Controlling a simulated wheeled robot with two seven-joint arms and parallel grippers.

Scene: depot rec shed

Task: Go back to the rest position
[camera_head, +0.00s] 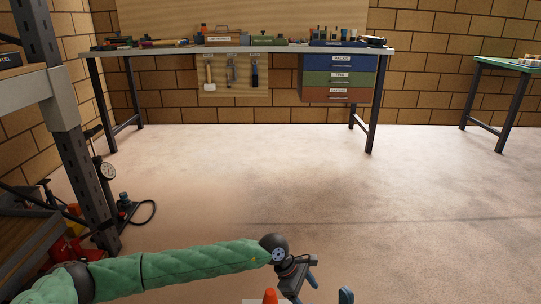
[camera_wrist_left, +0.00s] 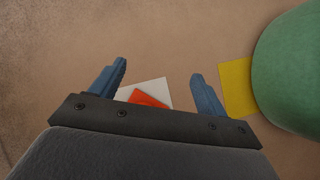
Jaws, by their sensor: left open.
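My left arm comes in from the left in the head view, in a green quilted sleeve. My left gripper (camera_head: 330,288) is low at the bottom edge, over the floor, with its blue fingers spread. In the left wrist view the gripper (camera_wrist_left: 158,72) is open, with nothing held between the fingers. Past the fingers lie a white flat patch (camera_wrist_left: 157,87) and an orange-red piece (camera_wrist_left: 145,98). An orange tip (camera_head: 270,296) shows at the bottom of the head view, left of the fingers. My right gripper is not in view.
A metal shelf rack (camera_head: 72,140) stands close on the left, near my arm. A workbench (camera_head: 240,50) with tools and drawers (camera_head: 338,77) is against the back wall; a green-topped table (camera_head: 507,66) is at right. A yellow square (camera_wrist_left: 237,85) lies on the floor. Mid-floor is clear.

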